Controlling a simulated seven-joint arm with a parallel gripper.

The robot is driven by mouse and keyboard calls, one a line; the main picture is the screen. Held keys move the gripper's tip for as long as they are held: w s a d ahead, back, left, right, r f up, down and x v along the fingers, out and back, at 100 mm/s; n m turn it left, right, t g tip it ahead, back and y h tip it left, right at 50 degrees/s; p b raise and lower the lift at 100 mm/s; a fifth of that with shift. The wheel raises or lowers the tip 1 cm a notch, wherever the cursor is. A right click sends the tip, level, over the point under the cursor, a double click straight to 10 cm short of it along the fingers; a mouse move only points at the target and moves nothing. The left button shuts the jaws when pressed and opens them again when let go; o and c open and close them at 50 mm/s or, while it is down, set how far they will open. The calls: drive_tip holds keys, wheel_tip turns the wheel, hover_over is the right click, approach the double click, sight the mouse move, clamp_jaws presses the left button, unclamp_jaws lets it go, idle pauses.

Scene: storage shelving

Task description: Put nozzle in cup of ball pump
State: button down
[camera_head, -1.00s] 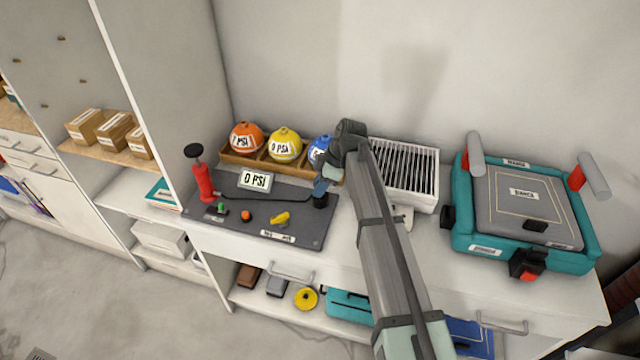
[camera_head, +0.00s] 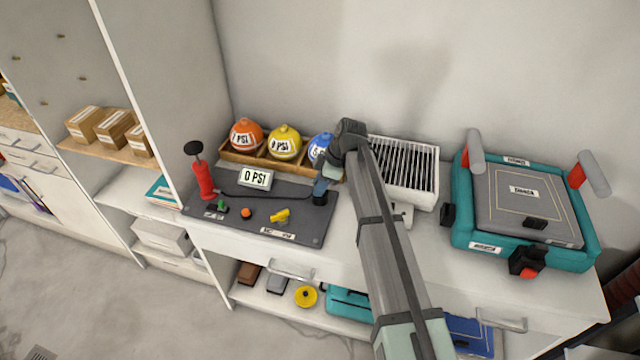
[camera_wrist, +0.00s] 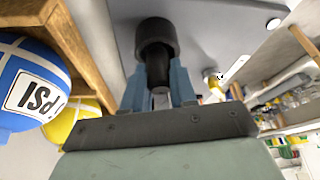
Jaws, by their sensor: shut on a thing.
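The ball pump has a red body (camera_head: 204,180) with a black handle and stands on a dark grey board (camera_head: 262,222). A black hose runs from it across the board towards the black cup (camera_head: 319,199) at the right. My gripper (camera_head: 322,184) is over this cup, pointing down. In the wrist view its blue-grey fingers (camera_wrist: 159,92) are shut on the narrow black nozzle (camera_wrist: 157,70). The nozzle's far end meets the wide black cup (camera_wrist: 156,36), in line with it. How deep it sits is hidden. A sign (camera_head: 255,178) reads 0 PSI.
Orange (camera_head: 246,135), yellow (camera_head: 284,143) and blue (camera_head: 319,147) balls sit in a wooden tray behind the board. A yellow piece (camera_head: 280,216) and small knobs lie in front. A white slatted box (camera_head: 405,172) and a teal machine (camera_head: 522,215) stand right.

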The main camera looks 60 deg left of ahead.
drive_tip(key=shift+f, duration=0.2)
drive_tip(key=c, duration=1)
unclamp_jaws()
drive_tip(key=shift+r, duration=0.15)
drive_tip(key=o, duration=0.3)
drive_tip(key=shift+r, duration=3.85)
